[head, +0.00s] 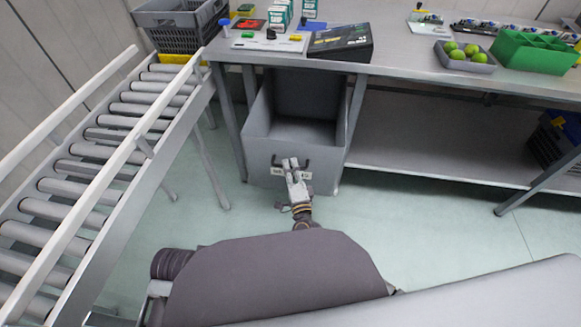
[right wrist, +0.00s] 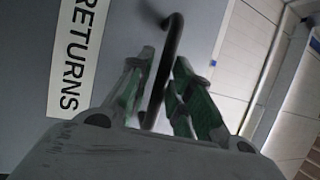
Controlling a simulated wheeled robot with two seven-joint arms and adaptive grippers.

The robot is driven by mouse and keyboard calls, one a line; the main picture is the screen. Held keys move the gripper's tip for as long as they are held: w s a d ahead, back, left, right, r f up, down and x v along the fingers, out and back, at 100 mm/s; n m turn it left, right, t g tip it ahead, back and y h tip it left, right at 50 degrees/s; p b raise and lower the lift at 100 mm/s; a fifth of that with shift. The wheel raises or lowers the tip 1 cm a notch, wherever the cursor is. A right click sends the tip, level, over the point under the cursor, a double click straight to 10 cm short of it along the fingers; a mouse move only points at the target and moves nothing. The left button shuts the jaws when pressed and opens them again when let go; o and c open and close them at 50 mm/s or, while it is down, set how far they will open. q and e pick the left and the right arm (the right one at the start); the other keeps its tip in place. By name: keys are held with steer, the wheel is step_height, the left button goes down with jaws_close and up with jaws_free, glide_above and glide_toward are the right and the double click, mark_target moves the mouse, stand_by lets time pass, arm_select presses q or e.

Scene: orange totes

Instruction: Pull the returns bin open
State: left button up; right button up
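The returns bin (head: 258,155) is a grey open-topped drawer under the workbench. It stands pulled out, with its empty-looking inside showing from above. Its front bears a dark bar handle (head: 275,160) and a white label; the right wrist view reads "RETURNS" on the label (right wrist: 78,50). My right gripper (head: 291,166) is at the bin's front. In the right wrist view the handle (right wrist: 168,65) passes between its green-padded fingers, which are closed in around it. My left gripper is not in view.
The workbench (head: 420,65) above holds a green bin (head: 535,52), a grey tray of green balls (head: 465,57) and small boxes. A roller conveyor (head: 100,150) runs along the left. Bench legs flank the bin. The floor (head: 430,215) to the right is clear.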

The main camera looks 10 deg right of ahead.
steer(key=v, duration=0.7)
steer(key=shift+s+a+f, duration=0.15)
steer(key=shift+s+a, duration=0.05)
steer(key=shift+s, duration=0.2)
steer(key=shift+w, duration=0.1)
stand_by(0.4)
steer(key=x, duration=0.7)
steer(key=shift+d, duration=0.15)
stand_by(0.3)
steer(key=shift+d, duration=0.15)
